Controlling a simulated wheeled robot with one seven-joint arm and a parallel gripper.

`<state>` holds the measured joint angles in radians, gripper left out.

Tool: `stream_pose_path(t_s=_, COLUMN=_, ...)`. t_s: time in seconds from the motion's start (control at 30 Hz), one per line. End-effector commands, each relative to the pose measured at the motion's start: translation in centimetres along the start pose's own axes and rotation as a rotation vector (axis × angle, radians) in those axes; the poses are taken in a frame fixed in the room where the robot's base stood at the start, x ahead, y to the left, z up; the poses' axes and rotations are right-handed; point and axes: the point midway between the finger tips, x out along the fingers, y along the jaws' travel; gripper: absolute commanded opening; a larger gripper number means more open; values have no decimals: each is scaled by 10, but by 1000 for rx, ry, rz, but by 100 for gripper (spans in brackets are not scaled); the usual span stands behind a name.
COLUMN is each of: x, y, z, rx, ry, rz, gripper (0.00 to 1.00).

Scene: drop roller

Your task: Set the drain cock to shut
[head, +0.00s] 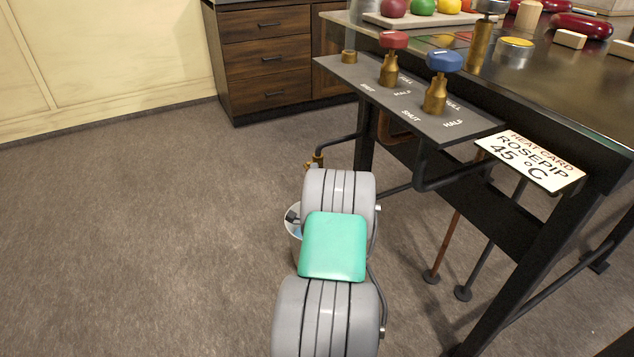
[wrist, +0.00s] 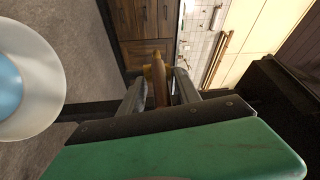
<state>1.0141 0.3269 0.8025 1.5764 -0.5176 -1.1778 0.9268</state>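The drain cock (head: 317,160) is a small brass fitting at the end of a dark pipe beside the bench, just beyond my arm in the head view. In the wrist view a brass piece (wrist: 158,88), apparently part of the cock, lies between the two fingers of my gripper (wrist: 158,82). The fingers stand apart with a dark gap on the right side. I cannot tell whether the left finger touches the brass. In the head view my arm hides the gripper and the cock's lower part. The cock's setting cannot be read.
A white bucket (wrist: 48,95) with blue contents is close at the left of the gripper. The bench panel carries a red knob (head: 393,41) and a blue knob (head: 444,62). Floor at left is clear.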

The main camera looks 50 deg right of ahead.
Motion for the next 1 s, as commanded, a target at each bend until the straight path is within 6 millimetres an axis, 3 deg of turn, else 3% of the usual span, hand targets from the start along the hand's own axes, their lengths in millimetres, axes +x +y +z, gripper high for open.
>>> stream_pose_path(t_s=0.2, x=-44, y=1, z=-1, rx=2, ry=4, rz=-1, gripper=40)
stream_pose_path(t_s=0.4, x=-65, y=0, z=0, rx=0, ry=2, rz=-1, gripper=40)
stream_pose_path(t_s=1.0, x=-67, y=0, z=-2, rx=0, ry=4, rz=0, gripper=40)
